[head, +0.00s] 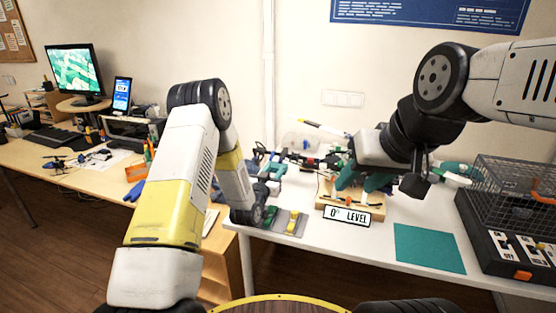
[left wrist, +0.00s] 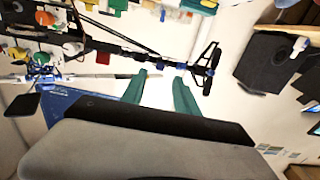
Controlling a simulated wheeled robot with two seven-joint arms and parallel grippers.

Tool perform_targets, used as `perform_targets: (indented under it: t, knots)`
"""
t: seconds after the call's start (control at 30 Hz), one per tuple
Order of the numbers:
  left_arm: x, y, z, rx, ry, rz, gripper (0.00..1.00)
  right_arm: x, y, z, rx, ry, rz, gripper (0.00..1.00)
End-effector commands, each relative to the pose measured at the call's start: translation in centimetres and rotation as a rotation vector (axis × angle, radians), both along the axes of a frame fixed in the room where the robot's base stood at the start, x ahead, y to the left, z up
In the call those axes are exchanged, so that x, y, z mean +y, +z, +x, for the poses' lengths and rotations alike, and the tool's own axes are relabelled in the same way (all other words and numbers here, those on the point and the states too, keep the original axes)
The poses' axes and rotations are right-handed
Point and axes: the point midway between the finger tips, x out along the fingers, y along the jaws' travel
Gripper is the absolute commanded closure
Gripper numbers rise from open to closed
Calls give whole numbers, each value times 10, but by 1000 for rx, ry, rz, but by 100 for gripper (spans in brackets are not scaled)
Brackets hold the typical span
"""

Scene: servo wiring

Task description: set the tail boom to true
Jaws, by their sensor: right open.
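The model helicopter's dark tail boom (left wrist: 130,45) runs across the left wrist view to a black tail fin (left wrist: 208,68). In the head view the tail fin (head: 259,151) is at the left end of the model. My left gripper (left wrist: 158,76) is open, its teal fingertips just short of the boom in the picture; I cannot tell the depth. It also shows, partly hidden, in the head view (head: 277,172). My right gripper (head: 361,184) is open over a wooden stand (head: 375,212) with a "0° LEVEL" sign (head: 347,216).
A grey tray (head: 281,225) with green and yellow parts lies left of the stand. A teal mat (head: 429,248) lies front right. A black box with switches (head: 510,245) and a wire cage (head: 520,185) stand at the right. A second desk (head: 75,182) is at the left.

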Motion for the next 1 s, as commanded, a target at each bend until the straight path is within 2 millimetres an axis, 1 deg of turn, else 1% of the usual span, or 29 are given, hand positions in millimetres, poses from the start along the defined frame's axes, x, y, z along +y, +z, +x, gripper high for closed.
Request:
perform_targets:
  t: [0.03,0.2,0.33,0.5,0.7,0.73,0.77,0.8,0.9,1.0]
  knots:
    - [-4,0,9,-2,-1,-1,64,0,0,0,0,0,0,58]
    - [-13,1,35,-2,-2,0,64,0,0,0,0,0,0,58]
    - [-17,0,49,0,-1,1,64,0,0,0,0,0,0,58]
    - [-19,0,56,1,0,0,64,0,0,0,0,0,0,58]
    - [-19,0,56,2,0,1,64,0,0,0,0,0,0,58]
    - [-19,0,56,2,0,1,68,0,0,0,0,0,0,58]
    - [-19,0,56,2,-1,1,73,0,0,0,0,0,0,58]
    - [-19,0,56,2,0,1,81,0,0,0,0,0,0,58]
    - [-19,0,56,2,-1,1,100,0,0,0,0,0,0,58]
    - [-19,1,56,2,-1,1,100,0,0,0,0,0,0,58]
